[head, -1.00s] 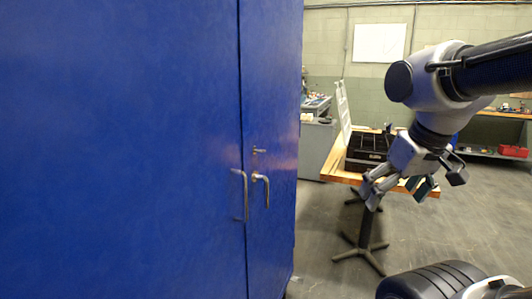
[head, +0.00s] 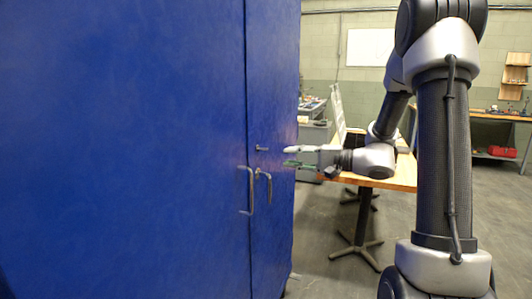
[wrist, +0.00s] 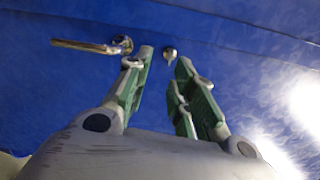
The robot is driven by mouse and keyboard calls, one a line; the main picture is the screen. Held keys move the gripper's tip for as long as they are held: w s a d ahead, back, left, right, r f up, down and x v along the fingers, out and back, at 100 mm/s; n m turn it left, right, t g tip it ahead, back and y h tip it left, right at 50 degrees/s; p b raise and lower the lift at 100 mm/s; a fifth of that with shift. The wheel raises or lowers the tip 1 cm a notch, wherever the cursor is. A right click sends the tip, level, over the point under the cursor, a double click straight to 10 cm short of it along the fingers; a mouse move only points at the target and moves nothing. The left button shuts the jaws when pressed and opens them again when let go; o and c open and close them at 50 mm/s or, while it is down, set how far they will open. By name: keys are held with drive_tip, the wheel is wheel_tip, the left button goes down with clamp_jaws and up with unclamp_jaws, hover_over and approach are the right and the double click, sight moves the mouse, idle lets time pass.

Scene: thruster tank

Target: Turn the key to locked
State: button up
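The key (head: 262,149) sticks out of the lock on the right door of the blue cabinet (head: 130,140), above the lever handle (head: 265,185). My gripper (head: 288,156) is level with the key and just to its right, pointing at the door, with its fingers apart and empty. In the wrist view the key (wrist: 169,54) shows small beyond the gap between the green-lined fingertips (wrist: 163,58). The gripper does not appear to touch it. The lever handle (wrist: 82,46) lies left of the fingers in that view.
A D-shaped pull handle (head: 248,190) stands on the left door, close to the lever. A wooden-topped table (head: 400,178) is behind my arm at the right. Grey floor (head: 318,262) is open beside the cabinet.

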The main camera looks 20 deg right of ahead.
sight(264, 149)
drive_tip(key=shift+n+t, duration=0.3)
drive_tip(key=shift+n, duration=0.3)
drive_tip(key=x, duration=0.2)
drive_tip(key=r+x, duration=0.1)
drive_tip(key=x, duration=0.5)
drive_tip(key=shift+w+r, duration=0.15)
drive_tip(key=shift+r, duration=0.1)
drive_tip(key=shift+c, duration=0.4)
clamp_jaws()
